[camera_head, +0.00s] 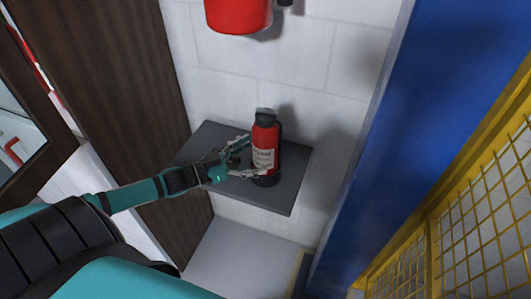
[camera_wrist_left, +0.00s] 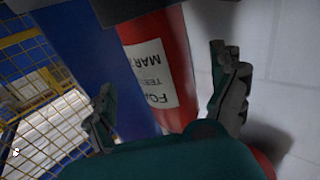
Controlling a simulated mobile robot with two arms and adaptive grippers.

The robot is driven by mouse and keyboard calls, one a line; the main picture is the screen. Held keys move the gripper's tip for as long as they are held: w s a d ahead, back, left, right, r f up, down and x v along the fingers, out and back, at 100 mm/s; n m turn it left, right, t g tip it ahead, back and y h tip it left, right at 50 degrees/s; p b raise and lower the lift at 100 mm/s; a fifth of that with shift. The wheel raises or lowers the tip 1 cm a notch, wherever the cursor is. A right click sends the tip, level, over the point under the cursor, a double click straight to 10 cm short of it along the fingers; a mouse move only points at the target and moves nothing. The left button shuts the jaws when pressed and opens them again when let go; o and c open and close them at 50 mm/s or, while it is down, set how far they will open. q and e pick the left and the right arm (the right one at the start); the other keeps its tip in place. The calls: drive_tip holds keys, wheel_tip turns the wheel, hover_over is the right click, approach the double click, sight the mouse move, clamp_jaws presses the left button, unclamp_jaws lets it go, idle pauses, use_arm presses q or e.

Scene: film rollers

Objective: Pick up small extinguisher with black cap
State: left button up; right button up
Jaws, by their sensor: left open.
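A small red extinguisher (camera_head: 265,142) with a black cap and a white label stands upright on a grey wall shelf (camera_head: 223,132). My left gripper (camera_head: 252,158) is open at its left side, with one finger behind and one in front of the lower body. In the left wrist view the red body and label of the extinguisher (camera_wrist_left: 158,75) lie between the open fingers of my left gripper (camera_wrist_left: 165,100). Whether a finger touches it, I cannot tell. My right gripper is not in view.
A larger red container (camera_head: 238,14) hangs on the white wall above the shelf. A dark brown wooden panel (camera_head: 130,90) stands to the left. A blue panel (camera_head: 395,140) and a yellow mesh cage (camera_head: 470,220) stand to the right. The shelf's front right part is bare.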

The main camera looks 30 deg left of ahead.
sight(254, 154)
use_arm(q)
drive_tip(key=b+x, duration=0.2)
drive_tip(key=x, duration=0.1)
drive_tip(key=shift+w+b, duration=0.3)
drive_tip(key=shift+w, duration=0.15)
drive_tip(key=shift+w+d, duration=0.25)
drive_tip(key=shift+w, duration=0.05)
drive_tip(key=shift+r, duration=0.1)
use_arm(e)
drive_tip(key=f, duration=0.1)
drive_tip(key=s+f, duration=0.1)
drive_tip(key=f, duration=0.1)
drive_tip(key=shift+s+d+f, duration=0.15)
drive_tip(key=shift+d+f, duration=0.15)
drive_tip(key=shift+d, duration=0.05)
use_arm(q)
drive_tip(key=c, duration=1.8)
drive_tip(key=shift+r, duration=0.2)
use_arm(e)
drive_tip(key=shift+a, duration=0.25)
